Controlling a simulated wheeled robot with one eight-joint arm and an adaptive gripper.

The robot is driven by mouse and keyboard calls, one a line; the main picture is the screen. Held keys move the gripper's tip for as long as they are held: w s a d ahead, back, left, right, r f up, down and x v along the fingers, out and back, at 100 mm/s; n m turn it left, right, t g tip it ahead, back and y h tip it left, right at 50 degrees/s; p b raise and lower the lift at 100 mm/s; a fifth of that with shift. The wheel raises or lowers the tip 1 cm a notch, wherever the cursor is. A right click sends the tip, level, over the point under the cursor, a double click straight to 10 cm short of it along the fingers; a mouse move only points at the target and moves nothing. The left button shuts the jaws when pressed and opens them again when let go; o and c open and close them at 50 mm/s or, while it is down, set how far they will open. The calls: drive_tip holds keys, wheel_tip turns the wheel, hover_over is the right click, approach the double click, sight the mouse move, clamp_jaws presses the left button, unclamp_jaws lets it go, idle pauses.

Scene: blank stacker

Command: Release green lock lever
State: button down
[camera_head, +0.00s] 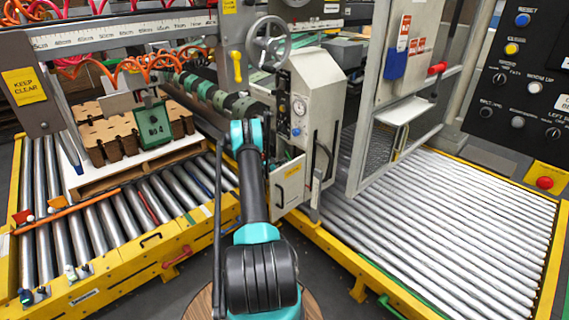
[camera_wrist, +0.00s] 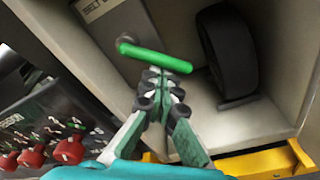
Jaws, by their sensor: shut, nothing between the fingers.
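The green lock lever (camera_wrist: 158,57) is a bright green bar in the upper middle of the wrist view. It slopes down to the right from a round grey pivot at its left end, in front of a pale panel. My gripper (camera_wrist: 160,78) is shut and empty, with its fingertips just below the lever's middle in the picture. I cannot tell whether they touch it. In the head view my arm reaches toward the grey machine housing (camera_head: 315,80). I cannot make out the lever or my fingertips there.
In the wrist view, a black wheel (camera_wrist: 228,50) stands right of the lever, and several red knobs (camera_wrist: 68,150) are at lower left. A yellow edge (camera_wrist: 255,163) runs below. The head view shows roller conveyors (camera_head: 440,215) and a handwheel (camera_head: 268,43).

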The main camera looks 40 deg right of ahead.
drive_tip(key=n, duration=0.1)
drive_tip(key=s+r+n, duration=0.1)
drive_tip(key=shift+s+n+g, duration=0.1)
drive_tip(key=shift+n+g, duration=0.2)
drive_tip(key=shift+s+r, duration=0.1)
idle(0.3)
idle(0.4)
